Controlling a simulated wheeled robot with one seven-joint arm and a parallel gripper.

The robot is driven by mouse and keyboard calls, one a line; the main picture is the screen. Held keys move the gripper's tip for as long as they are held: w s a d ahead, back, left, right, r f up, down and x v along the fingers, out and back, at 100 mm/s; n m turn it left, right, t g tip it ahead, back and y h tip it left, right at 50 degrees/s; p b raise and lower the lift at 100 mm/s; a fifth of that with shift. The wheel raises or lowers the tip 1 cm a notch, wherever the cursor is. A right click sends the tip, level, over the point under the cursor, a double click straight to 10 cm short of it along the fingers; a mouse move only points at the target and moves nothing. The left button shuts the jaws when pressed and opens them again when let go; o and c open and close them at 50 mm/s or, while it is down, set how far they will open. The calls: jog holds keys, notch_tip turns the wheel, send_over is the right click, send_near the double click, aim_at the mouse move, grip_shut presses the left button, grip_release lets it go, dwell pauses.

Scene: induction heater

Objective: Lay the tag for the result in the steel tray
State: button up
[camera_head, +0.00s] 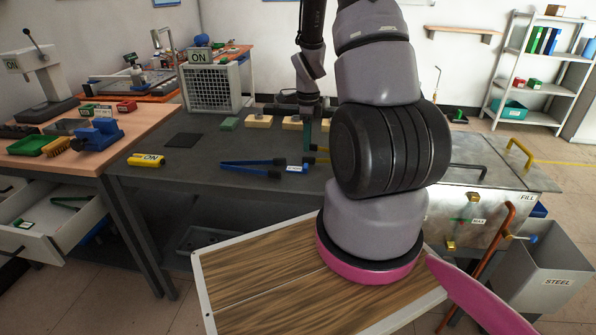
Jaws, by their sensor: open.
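My gripper (309,132) hangs at the back of the dark grey bench, near a row of small blocks. It is small in view and partly hidden behind my own arm; it is open, and I see nothing held in it. A green block (229,124) and beige blocks (259,121) stand in that row, to its left and around it. I cannot tell which piece is the result tag. A flat grey tray (66,127) on the orange-topped desk at left may be the steel tray; I cannot confirm this. A grey bin (557,281) at right reads STEEL.
Blue-handled tongs (252,165) and a yellow ON piece (146,160) lie on the bench (206,178). A blue vise (97,134) and a green tray (33,145) are on the left desk. A metal tank (470,210) stands right.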

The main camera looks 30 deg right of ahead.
aim_at(307, 166)
notch_tip(307, 166, down, 9)
jog(key=shift+r, duration=0.1)
grip_shut()
dwell(0.3)
jog(key=shift+r, duration=0.15)
notch_tip(307, 166, up, 10)
jog(key=w+a+n, duration=0.2)
jog(key=a+n, duration=0.3)
jog(key=n, duration=0.7)
jog(key=w+a+f+n, duration=0.1)
jog(key=w+a+n, duration=0.2)
jog(key=n, duration=0.9)
jog(key=a, duration=0.3)
jog(key=shift+f+n, duration=0.25)
jog(key=shift+n, duration=0.15)
